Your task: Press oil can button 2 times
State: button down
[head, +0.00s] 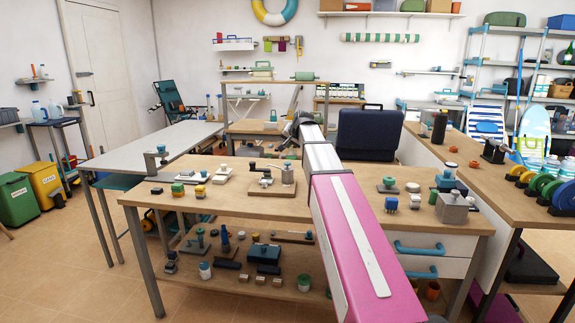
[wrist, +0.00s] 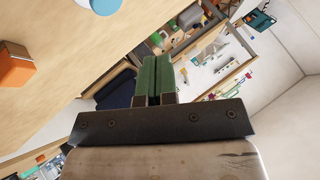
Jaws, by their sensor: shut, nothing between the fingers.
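A grey boxy can (head: 453,208) with a small round knob on top stands upright at the right end of the wooden workbench (head: 330,205). It looks most like the oil can, but it is too small to be sure. My pink and white arm reaches from the bottom right up over the bench, and its end is at the far side, where the fingers cannot be made out in the head view. In the wrist view my gripper (wrist: 158,68) shows two green fingers pressed together with nothing between them. It is apart from the grey can, which I cannot identify in the wrist view.
A wooden board with a metal fixture (head: 287,176) and several small blocks stand along the bench. The lower shelf is crowded. An orange block (wrist: 17,66) and a blue disc (wrist: 106,5) show in the wrist view.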

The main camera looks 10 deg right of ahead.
aim_at(289, 163)
jog(key=shift+f, duration=2.55)
jog(key=shift+f, duration=0.1)
jog(key=shift+f, duration=0.3)
jog(key=shift+f, duration=0.8)
dwell(1.1)
jog(key=shift+r, duration=1.2)
jog(key=shift+r, duration=2.5)
